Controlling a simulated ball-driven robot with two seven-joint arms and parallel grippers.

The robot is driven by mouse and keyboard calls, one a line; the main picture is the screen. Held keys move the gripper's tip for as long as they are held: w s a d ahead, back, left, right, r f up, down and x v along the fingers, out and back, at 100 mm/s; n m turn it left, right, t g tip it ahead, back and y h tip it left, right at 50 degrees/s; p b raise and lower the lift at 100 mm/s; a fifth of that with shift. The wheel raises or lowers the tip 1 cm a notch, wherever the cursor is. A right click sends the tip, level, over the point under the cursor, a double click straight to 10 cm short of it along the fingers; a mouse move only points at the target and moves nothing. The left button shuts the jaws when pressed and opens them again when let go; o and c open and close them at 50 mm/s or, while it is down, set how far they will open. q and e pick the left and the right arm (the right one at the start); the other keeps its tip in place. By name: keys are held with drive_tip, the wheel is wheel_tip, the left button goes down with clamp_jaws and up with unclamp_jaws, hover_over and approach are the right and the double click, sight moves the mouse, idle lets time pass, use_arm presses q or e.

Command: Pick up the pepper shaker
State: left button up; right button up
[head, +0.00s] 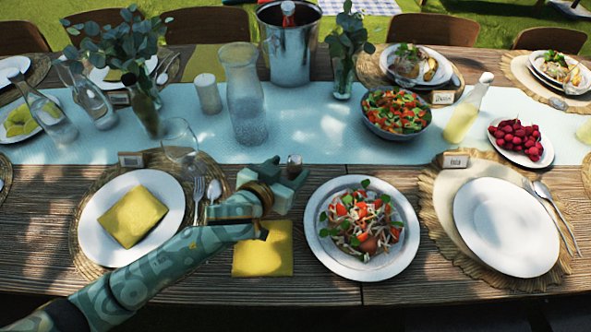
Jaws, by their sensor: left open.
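A small shaker with a metal top (294,160), likely the pepper shaker, stands just beyond my left gripper (287,180). Only its upper part shows; the gripper hides the lower part. The left gripper is open, its fingers pointing toward and overlapping the shaker in the picture. I cannot tell whether they touch it or are on both sides of it. My right gripper is not in view.
A salad plate (330,255) is right of the gripper, and a yellow napkin (262,260) lies below it. A glass carafe (243,100), a wine glass (180,140) and a white cylinder (207,95) stand behind. The blue runner (320,130) beyond the shaker is partly clear.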

use_arm(q)
drive_tip(key=shift+w+d+f, duration=0.1)
drive_tip(key=shift+w+f, duration=0.05)
drive_tip(key=shift+w, duration=0.15)
drive_tip(key=b+x, duration=0.3)
drive_tip(key=x, duration=0.1)
drive_tip(key=shift+w+d+f, duration=0.15)
drive_tip(key=shift+w+f, duration=0.1)
drive_tip(key=shift+f, duration=0.1)
drive_tip(key=shift+w+d, duration=0.15)
drive_tip(key=shift+w, duration=0.05)
drive_tip(key=shift+r, duration=0.2)
drive_tip(key=c, duration=1.1)
